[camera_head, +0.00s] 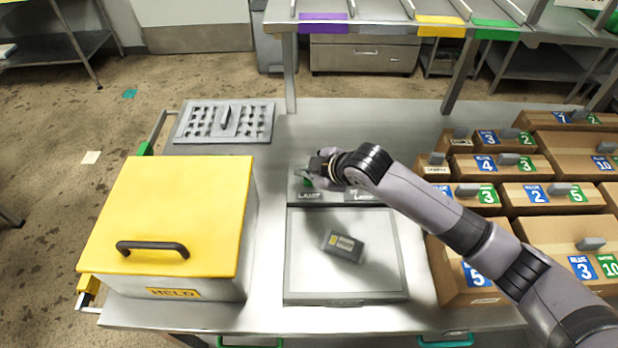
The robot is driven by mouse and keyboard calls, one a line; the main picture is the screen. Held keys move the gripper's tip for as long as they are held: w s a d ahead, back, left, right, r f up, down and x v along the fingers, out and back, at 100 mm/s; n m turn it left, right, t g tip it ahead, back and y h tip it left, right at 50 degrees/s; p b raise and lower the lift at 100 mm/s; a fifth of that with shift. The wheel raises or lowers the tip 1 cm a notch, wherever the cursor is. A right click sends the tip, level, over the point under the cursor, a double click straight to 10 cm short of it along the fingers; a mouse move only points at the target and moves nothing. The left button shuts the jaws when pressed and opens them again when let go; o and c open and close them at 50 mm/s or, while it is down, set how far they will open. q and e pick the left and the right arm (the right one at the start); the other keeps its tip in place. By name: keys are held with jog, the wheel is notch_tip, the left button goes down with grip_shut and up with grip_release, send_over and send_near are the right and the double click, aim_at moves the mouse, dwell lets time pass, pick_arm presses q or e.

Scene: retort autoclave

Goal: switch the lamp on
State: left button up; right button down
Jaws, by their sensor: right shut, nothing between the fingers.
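A grey control strip (337,197) lies on the table behind a flat grey panel (300,272). A label on its left part seems to read LAMP (310,196); a second label on its right is too small to read. A small green part (306,181) shows by the first label, partly hidden by my gripper. My right gripper (312,172) is shut and empty, right over the left part of the strip; I cannot tell whether it touches. The panel looks dull grey, with no clear glow. My left gripper is not in view.
A dark grey labelled pack (343,246) lies on the panel. A yellow-lidded box (178,205) marked HELD stands left, with a perforated grey tray (224,122) behind it. Brown cartons (535,198) with numbered labels fill the right side under my right arm.

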aim_at(308, 181)
jog(key=shift+f, duration=0.45)
dwell(0.3)
jog(key=shift+r, duration=0.1)
jog(key=shift+r+p, duration=0.9)
jog(key=shift+p, duration=0.1)
jog(key=shift+r, duration=0.1)
notch_tip(308, 181, up, 6)
jog(key=p, duration=0.6)
